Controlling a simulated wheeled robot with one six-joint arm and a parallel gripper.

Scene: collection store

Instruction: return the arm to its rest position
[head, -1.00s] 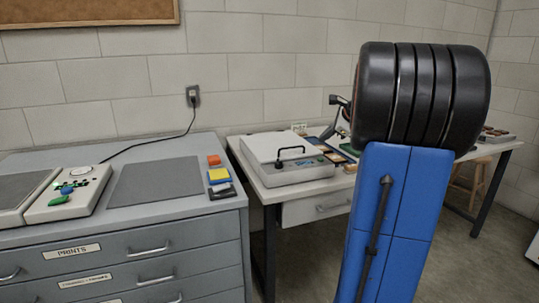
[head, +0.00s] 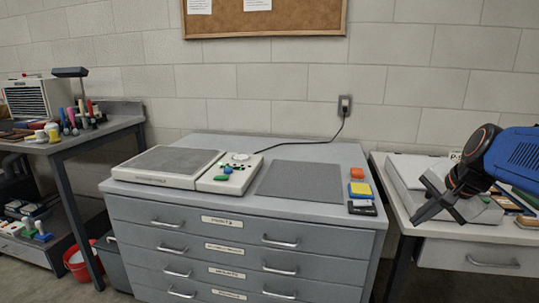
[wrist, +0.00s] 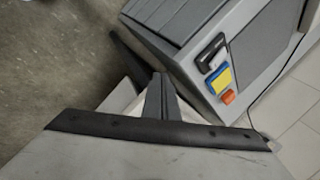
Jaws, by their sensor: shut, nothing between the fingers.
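My gripper (head: 437,203) is at the right of the head view, at the end of my blue arm, which comes in from the right edge. It is dark grey, shut and empty. In the head view it lies in front of the pale boxy device (head: 408,180) on the right table; I cannot tell how far apart they are. In the wrist view the dark fingers (wrist: 158,98) point up the picture, with nothing held.
A grey drawer cabinet (head: 225,207) stands in the middle, bearing a scale-like device (head: 165,166), a dark mat (head: 300,180) and small coloured blocks (head: 360,190). A cluttered workbench (head: 60,143) and red bucket (head: 78,262) are at left. A corkboard (head: 290,20) hangs above.

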